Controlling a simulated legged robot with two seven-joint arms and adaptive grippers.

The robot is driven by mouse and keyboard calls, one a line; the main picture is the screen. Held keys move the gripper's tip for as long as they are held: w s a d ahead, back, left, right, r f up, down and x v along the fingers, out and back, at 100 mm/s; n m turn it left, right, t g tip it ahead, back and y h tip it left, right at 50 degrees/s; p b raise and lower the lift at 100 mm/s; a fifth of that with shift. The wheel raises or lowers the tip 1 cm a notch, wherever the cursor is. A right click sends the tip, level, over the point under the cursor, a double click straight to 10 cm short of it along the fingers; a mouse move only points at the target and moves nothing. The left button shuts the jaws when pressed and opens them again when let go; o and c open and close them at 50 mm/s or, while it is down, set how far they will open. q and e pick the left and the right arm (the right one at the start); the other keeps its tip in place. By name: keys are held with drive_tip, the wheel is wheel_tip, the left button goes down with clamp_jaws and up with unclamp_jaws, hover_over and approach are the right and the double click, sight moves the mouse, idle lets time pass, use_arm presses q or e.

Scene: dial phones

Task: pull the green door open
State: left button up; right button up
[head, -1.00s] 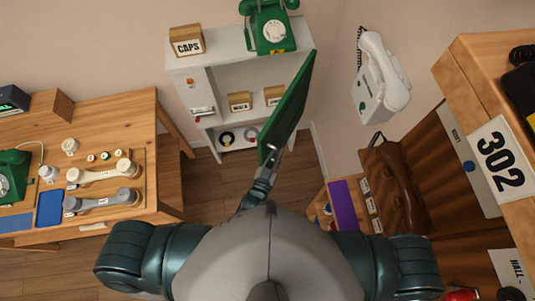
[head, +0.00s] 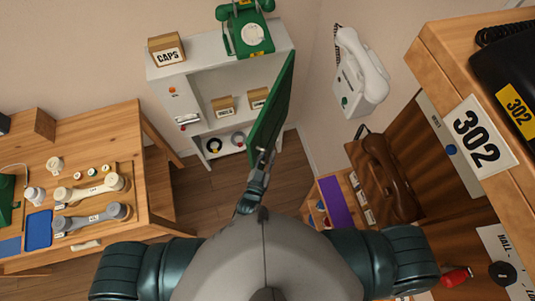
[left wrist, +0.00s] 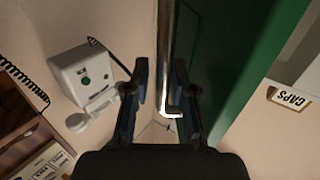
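The green door (head: 270,108) stands swung out from the front right of the white cabinet (head: 195,68). It also fills the upper right of the left wrist view (left wrist: 237,62). A shiny metal handle bar (left wrist: 165,55) runs along the door with a bent end. My left gripper (head: 262,158) is at the door's near edge in the head view. In the left wrist view its two fingers (left wrist: 161,80) are on either side of the bar, with gaps visible, so it looks open around the handle. My right gripper is not in view.
A wooden table (head: 105,145) with handsets stands at left. A green phone (head: 247,30) sits on the cabinet. Open floor (head: 205,190) lies left of the door.

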use_arm(q)
drive_tip(key=v, duration=1.2)
drive_tip(key=shift+d, duration=0.1)
